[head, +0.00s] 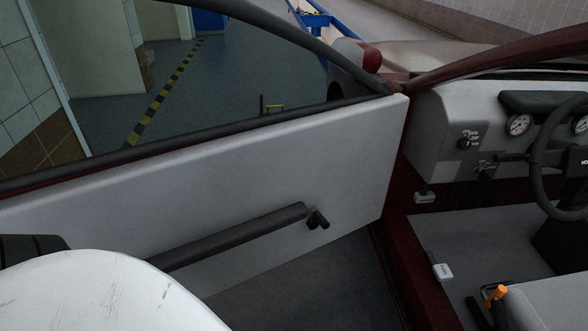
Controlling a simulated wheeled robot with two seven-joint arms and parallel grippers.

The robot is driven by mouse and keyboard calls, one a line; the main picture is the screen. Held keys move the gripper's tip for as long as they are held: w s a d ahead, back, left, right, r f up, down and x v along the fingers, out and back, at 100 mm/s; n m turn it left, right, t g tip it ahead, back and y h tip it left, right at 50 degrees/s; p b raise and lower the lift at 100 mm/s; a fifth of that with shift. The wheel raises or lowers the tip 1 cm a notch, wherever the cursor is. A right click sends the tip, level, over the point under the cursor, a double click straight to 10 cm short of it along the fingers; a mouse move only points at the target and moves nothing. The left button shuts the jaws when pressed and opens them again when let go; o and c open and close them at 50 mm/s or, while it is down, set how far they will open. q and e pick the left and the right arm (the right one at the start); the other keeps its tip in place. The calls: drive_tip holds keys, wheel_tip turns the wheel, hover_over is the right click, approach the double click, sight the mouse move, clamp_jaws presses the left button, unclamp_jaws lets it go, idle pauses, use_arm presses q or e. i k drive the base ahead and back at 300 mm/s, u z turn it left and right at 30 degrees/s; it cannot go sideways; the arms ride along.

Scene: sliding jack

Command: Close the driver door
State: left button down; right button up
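The driver door (220,190) stands open, with its grey inner panel facing me. It reaches from the left edge of the head view to its front edge beside the dashboard. A long dark armrest (235,237) and a small black crank handle (317,219) sit on the panel. The dark window frame (200,130) runs above it. The dark red door sill (400,265) is apart from the panel, with floor visible between them. A white rounded part of mine (95,295) covers the lower left. Neither gripper shows in this view.
The dashboard (440,125) and steering wheel (545,165) are at the right. An orange-tipped lever (497,293) stands by a light seat (550,305) at lower right. Beyond the window are open floor, a yellow-black stripe (165,95) and a blue frame (315,18).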

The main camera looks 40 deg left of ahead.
sight(215, 209)
drive_tip(key=u, duration=0.75)
drive_tip(key=k, duration=0.1)
drive_tip(key=u, duration=0.4)
